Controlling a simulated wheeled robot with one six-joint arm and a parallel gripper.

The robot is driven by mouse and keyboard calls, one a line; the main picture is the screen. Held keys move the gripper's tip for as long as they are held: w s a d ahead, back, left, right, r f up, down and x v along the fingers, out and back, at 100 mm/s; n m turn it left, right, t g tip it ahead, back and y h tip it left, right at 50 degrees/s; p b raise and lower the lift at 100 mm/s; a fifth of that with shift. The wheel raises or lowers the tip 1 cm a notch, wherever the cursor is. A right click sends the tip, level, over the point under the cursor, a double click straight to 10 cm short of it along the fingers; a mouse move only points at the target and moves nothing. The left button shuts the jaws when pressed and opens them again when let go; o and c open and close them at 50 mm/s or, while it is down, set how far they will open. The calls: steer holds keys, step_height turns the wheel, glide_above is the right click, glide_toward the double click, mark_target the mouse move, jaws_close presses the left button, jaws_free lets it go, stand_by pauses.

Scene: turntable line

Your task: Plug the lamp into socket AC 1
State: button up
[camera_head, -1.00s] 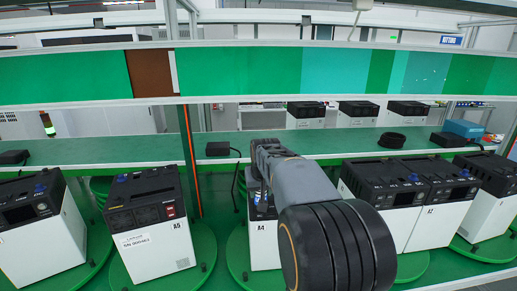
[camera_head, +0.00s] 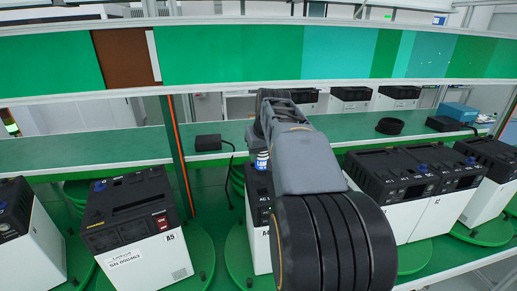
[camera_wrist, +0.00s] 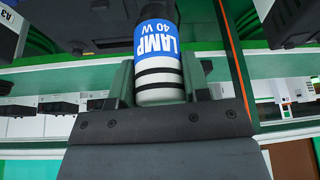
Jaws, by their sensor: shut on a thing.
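The lamp (camera_wrist: 157,45), a white cylinder with a blue "LAMP 40 W" label and black bands, is held between the fingers of my gripper (camera_wrist: 158,74) in the wrist view. In the head view a small blue-and-white part of the lamp (camera_head: 262,160) shows below my gripper, just above the black top of a white power unit (camera_head: 259,240). That unit has "AC" lettering on its top panel (camera_head: 262,192), but my arm hides much of it. I cannot tell whether the lamp touches it, and no socket opening shows clearly.
Unit A5 (camera_head: 130,230) stands left on a green turntable; another unit (camera_head: 25,230) is at far left. More units (camera_head: 400,180) stand close on the right. A green shelf (camera_head: 75,150) behind carries a black adapter (camera_head: 207,142), a black coil (camera_head: 390,126) and a blue box (camera_head: 458,112).

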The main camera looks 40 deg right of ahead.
mark_target(262, 170)
step_height(262, 170, down, 4)
steer(key=shift+s+d+f, duration=0.1)
steer(key=shift+f+b, duration=0.95)
steer(key=shift+f+b, duration=1.25)
steer(key=shift+f, duration=0.1)
stand_by(1.1)
steer(key=o, duration=1.1)
